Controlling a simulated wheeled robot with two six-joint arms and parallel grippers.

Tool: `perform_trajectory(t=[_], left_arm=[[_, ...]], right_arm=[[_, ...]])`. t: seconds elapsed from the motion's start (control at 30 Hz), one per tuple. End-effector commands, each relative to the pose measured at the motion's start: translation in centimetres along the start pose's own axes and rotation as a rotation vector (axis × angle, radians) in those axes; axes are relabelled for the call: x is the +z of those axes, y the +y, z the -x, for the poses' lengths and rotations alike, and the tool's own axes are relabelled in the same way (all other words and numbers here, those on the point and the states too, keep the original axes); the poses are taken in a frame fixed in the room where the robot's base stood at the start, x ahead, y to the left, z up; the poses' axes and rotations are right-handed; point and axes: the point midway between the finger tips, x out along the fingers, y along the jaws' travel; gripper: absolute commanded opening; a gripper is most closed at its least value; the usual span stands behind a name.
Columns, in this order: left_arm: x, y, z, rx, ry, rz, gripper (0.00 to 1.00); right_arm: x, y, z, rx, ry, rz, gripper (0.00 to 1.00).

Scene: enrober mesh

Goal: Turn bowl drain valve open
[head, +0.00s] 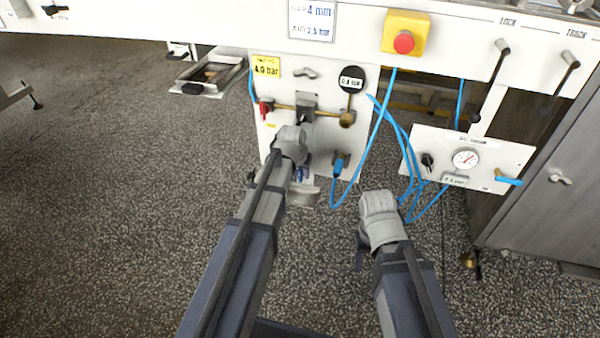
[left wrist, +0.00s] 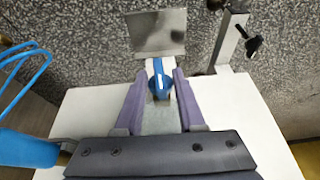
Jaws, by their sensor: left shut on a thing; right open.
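A blue valve handle (head: 301,174) sits low on the white panel, mostly hidden in the head view by my left arm. In the left wrist view the blue handle (left wrist: 158,80) stands between the two fingers, with a white strip behind it. My left gripper (left wrist: 158,92) is shut on this handle. My right gripper (head: 361,255) hangs lower right, in front of the panel and apart from it, mostly hidden behind its own wrist. No label naming the valve is readable.
The white panel (head: 330,150) also carries a red handle (head: 265,110), a brass valve (head: 347,118) and a blue hose (head: 368,160). A second panel (head: 410,150) with a gauge (head: 466,159) and blue lever (head: 509,181) is right. A metal plate (left wrist: 158,33) lies beyond the handle.

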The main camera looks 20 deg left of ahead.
Motion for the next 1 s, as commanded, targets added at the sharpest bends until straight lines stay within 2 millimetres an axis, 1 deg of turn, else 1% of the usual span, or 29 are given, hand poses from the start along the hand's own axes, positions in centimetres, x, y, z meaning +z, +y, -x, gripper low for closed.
perform_trajectory(t=[0.47, 0.5, 0.53, 0.83, 1.0], left_arm=[[-0.1, 0.0, 0.1, -0.002, 0.001, -0.001, 0.0], [-0.1, 0.0, 0.1, -0.002, 0.001, -0.001, 0.43], [-0.1, 0.0, 0.1, -0.002, 0.001, -0.001, 0.45], [-0.1, 0.0, 0.2, -0.001, 0.001, 0.0, 0.45], [-0.1, 0.0, 1.1, -0.001, 0.001, 0.0, 0.45]], right_arm=[[0.0, 0.0, 0.1, 0.0, 0.0, 0.0, 0.65], [0.0, 0.0, 0.1, 0.0, 0.0, 0.0, 0.65], [0.0, 0.0, 0.1, 0.0, 0.0, 0.0, 0.65], [0.0, 0.0, 0.2, 0.0, 0.0, 0.0, 0.65], [0.1, 0.1, 1.1, 0.0, 0.0, 0.002, 0.65]])
